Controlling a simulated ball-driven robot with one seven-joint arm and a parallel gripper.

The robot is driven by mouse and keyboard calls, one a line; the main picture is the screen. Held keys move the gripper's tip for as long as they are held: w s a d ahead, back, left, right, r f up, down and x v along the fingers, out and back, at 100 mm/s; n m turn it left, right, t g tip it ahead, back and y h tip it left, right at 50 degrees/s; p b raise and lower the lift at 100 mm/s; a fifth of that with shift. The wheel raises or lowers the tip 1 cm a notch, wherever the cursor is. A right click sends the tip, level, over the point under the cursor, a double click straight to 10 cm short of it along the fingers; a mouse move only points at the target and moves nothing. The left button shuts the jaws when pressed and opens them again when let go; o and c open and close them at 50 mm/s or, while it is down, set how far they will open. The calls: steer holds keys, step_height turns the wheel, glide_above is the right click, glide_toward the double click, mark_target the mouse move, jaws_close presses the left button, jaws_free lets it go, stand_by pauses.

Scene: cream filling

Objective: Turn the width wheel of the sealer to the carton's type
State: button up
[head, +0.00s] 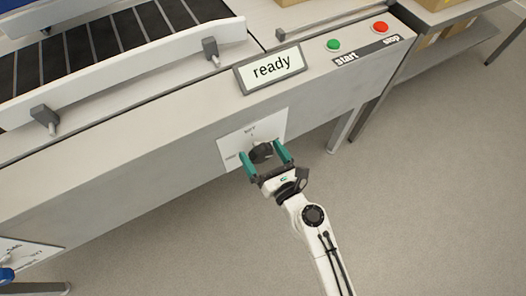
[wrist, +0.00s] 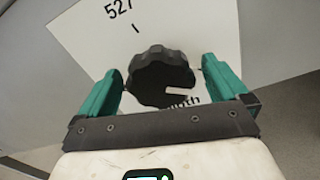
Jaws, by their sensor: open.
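The black width wheel (head: 261,152) sits on a white label plate (head: 226,150) on the front of the sealer. In the wrist view the wheel (wrist: 158,76) is a black knob with a scalloped rim and a white mark at its lower right. The plate (wrist: 212,35) there shows "527" with a tick above the wheel, and partly hidden lettering below it. My gripper (head: 262,158) is open, with its green fingers on either side of the wheel. In the wrist view there are gaps between fingers and wheel. No carton type can be read.
A sign reading "ready" (head: 270,68) stands on the sealer's top edge. A green start button (head: 333,45) and a red stop button (head: 380,27) are to its right. A belt (head: 100,45) with a white side rail is at upper left. The floor at right is clear.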

steer(key=shift+w+a, duration=0.15)
steer(key=c, duration=1)
steer(key=shift+o, duration=0.2)
